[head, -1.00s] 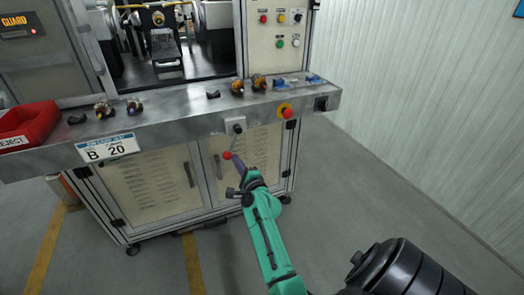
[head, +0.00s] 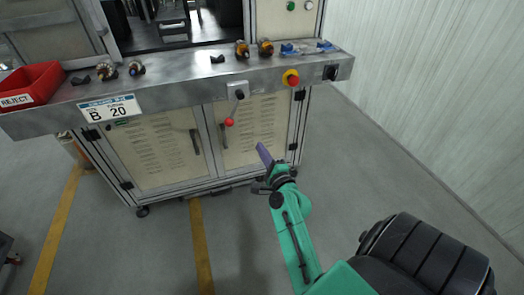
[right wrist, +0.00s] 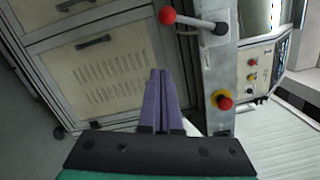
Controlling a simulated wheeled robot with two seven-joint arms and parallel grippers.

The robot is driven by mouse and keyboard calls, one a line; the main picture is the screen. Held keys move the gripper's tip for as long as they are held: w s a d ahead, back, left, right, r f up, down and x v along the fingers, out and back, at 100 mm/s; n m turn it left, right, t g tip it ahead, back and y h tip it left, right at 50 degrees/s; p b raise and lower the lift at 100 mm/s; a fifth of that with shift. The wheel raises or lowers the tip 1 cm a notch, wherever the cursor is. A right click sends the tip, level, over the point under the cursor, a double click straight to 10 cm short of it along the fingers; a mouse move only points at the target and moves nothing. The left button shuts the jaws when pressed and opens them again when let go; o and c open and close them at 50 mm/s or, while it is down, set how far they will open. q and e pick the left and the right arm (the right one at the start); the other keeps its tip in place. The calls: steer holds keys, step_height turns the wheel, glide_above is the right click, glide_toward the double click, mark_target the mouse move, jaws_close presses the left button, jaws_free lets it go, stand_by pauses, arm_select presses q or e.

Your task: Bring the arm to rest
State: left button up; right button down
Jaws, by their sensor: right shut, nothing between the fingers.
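My right arm is green, and its right gripper (head: 264,154) has purple fingers. It is in front of the machine's cabinet doors, below and to the right of the red-knobbed lever (head: 230,121), and apart from it. In the right wrist view the two purple fingers (right wrist: 160,75) lie together with nothing between them. The lever's red ball (right wrist: 167,16) shows beyond the fingertips there. The lever hangs down from its mount on the front of the bench. My left gripper is in neither view.
The metal bench (head: 180,81) carries several small armatures (head: 242,49), dark pieces and a red REJECT bin (head: 32,86). A red emergency button (head: 291,77) sits on its front edge. Grey floor (head: 370,180) is free to the right, up to a pale wall (head: 430,90).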

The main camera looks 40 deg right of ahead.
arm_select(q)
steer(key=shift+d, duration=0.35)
arm_select(e)
steer(key=shift+w, duration=0.1)
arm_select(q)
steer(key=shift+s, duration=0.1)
arm_select(e)
steer(key=shift+f, duration=0.1)
